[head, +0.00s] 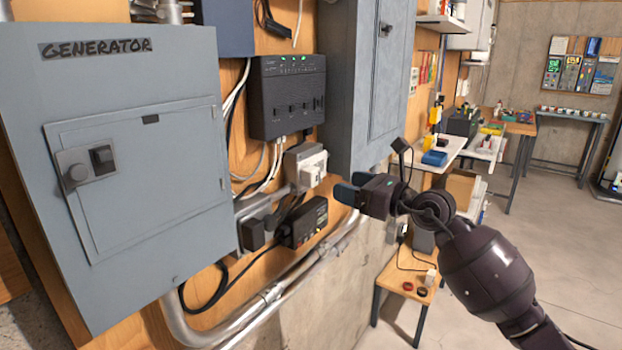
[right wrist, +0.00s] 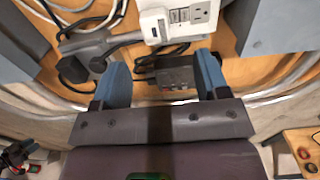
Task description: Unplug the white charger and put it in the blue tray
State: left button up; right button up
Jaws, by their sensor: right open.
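The white charger (head: 312,172) is plugged into the outlet on the grey box at the wall panel. It also shows in the right wrist view (right wrist: 153,24) at the top, left of a free socket. My right gripper (head: 348,190) is open and empty, to the right of the charger and a little lower in the head view. In the right wrist view its blue fingers (right wrist: 161,75) are apart, with the charger beyond them and above. A small blue thing (head: 434,158), which looks like the blue tray, is on the white shelf farther right. My left gripper is not in view.
A grey generator cabinet (head: 130,160) fills the left. A black unit (head: 287,96) with green lights hangs above the charger. A black adapter (head: 303,222) and several cables are below it. A metal conduit (head: 270,298) runs lower down. A wooden stool (head: 408,268) stands below the shelf.

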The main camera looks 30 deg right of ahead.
aim_at(317, 178)
jog(key=x, duration=0.6)
jog(key=shift+w+a, duration=0.15)
jog(key=shift+w, duration=0.1)
jog(key=shift+x, duration=1.2)
jog(key=shift+s+a+p, duration=0.1)
jog(key=shift+p, duration=0.2)
jog(key=shift+a, duration=0.15)
dwell(0.3)
jog(key=shift+p, duration=0.35)
